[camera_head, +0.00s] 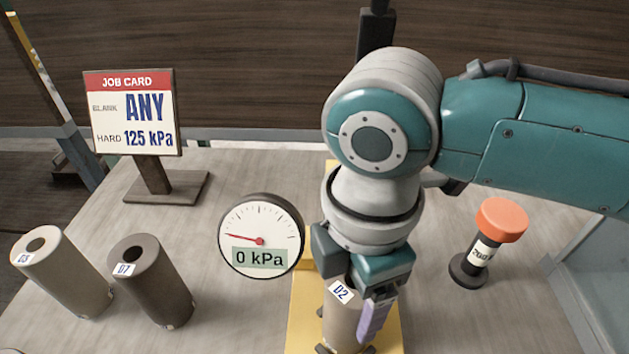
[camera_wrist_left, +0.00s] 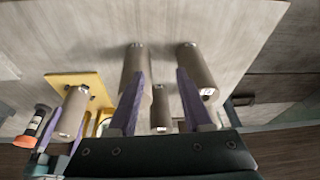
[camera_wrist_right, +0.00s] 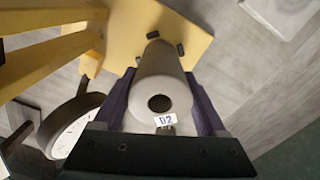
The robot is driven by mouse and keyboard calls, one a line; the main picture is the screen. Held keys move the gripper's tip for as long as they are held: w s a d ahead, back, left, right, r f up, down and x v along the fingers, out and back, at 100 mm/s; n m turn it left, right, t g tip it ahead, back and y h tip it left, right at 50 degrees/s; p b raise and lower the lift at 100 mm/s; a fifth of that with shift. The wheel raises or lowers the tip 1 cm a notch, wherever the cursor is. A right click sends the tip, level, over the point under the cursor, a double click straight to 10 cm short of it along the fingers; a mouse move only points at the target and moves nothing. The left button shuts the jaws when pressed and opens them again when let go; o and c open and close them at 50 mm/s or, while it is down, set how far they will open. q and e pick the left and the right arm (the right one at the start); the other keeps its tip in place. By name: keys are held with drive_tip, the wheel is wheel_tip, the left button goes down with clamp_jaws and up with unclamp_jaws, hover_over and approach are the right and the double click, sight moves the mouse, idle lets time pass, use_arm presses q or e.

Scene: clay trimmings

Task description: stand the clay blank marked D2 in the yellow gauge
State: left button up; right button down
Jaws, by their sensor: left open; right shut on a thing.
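The clay blank marked D2 (camera_head: 341,318) is a grey-brown upright cylinder with a hole in its top. My right gripper (camera_wrist_right: 162,98) is shut on it, with purple fingers on both sides. The blank is over the base plate of the yellow gauge (camera_head: 304,318), among small black studs that show in the right wrist view. I cannot tell whether its foot touches the plate. The gauge's round dial (camera_head: 261,235) reads 0 kPa. My left gripper (camera_wrist_left: 160,100) is open and empty, with blanks beyond its fingers; it is out of the head view.
Blanks D3 (camera_head: 62,272) and D7 (camera_head: 153,280) stand at the left of the table. A job card (camera_head: 132,112) behind them reads ANY, 125 kPa. An orange-topped black tool (camera_head: 485,242) stands at the right. The table between card and dial is clear.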

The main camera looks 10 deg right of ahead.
unclamp_jaws()
idle(0.3)
drive_tip(key=shift+r, duration=0.4)
wheel_tip(320, 180, up, 11)
drive_tip(key=shift+r+p, duration=0.2)
drive_tip(key=shift+p, duration=0.75)
drive_tip(key=s+a+f+m+y, duration=0.2)
drive_tip(key=s+a+m+y, duration=0.1)
drive_tip(key=s+a, duration=0.1)
drive_tip(key=s+d+f+m+t+h, duration=0.1)
drive_tip(key=s+d+m, duration=0.3)
drive_tip(key=d+m, duration=0.2)
drive_tip(key=s+d+f+m+t+h, duration=0.1)
drive_tip(key=s+d+f+m+t, duration=0.1)
drive_tip(key=s+d+m, duration=0.2)
drive_tip(key=d+m, duration=0.3)
drive_tip(key=m, duration=0.1)
drive_tip(key=shift+d+t+h, duration=0.2)
drive_tip(key=shift+t+h, duration=0.1)
drive_tip(key=shift+h, duration=0.1)
drive_tip(key=shift+s, duration=0.1)
